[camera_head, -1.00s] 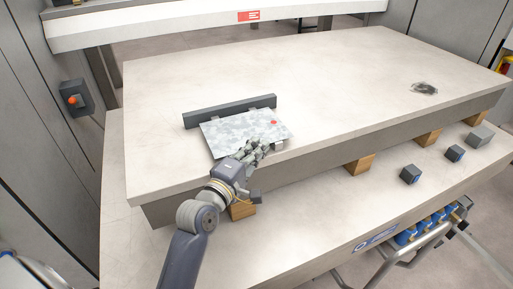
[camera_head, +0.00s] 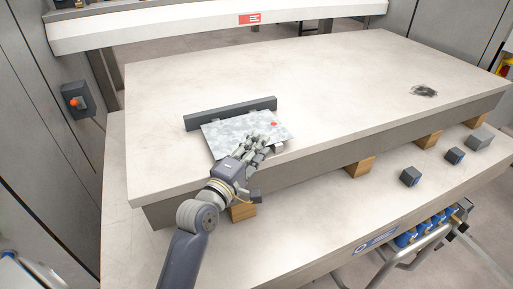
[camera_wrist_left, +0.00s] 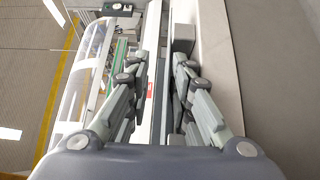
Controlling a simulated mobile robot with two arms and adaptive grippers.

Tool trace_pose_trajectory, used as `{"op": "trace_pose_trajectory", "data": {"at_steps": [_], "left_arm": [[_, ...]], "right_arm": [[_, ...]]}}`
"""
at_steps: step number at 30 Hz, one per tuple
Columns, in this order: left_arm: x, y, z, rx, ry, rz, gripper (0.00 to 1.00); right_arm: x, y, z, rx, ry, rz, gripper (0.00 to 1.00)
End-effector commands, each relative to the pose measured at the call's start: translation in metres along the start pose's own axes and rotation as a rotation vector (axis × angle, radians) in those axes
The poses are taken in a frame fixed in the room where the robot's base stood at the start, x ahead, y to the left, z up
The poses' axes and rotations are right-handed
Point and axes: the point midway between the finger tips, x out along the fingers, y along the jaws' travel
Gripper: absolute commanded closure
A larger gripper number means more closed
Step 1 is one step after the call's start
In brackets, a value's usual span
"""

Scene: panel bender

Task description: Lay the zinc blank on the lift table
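The zinc blank (camera_head: 225,139), a thin mottled grey sheet with a red dot, lies on the pale upper slab (camera_head: 340,90), its far edge along a dark bar (camera_head: 230,113). My left gripper (camera_head: 258,143) is at the blank's near edge, its fingers spread apart and partly covering that edge. In the left wrist view the two fingers (camera_wrist_left: 157,85) stand apart with a clear gap between them. I cannot make out the blank's edge there with certainty. Which surface is the lift table is not marked. My right gripper is not in view.
Wooden blocks (camera_head: 359,167) sit under the slab's near side. Small dark blocks (camera_head: 410,176) stand on the lower shelf at right. A box with a red button (camera_head: 76,100) is at left. The slab's middle is clear.

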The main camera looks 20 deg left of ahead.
Motion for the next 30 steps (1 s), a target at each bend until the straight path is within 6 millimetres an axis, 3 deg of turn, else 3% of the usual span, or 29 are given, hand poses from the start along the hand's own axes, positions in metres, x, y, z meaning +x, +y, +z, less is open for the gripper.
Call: {"op": "trace_pose_trajectory", "data": {"at_steps": [1, 14, 30], "left_arm": [[0.0, -0.011, 0.0, -0.002, -0.002, -0.023, 0.72], [-0.006, -0.015, 0.0, -0.004, -0.003, -0.032, 0.72], [-0.093, -0.006, -0.001, 0.002, 0.003, -0.017, 0.72]], "right_arm": [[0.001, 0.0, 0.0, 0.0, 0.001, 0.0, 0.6], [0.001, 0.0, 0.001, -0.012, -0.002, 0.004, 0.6], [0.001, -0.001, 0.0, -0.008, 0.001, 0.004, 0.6]]}}
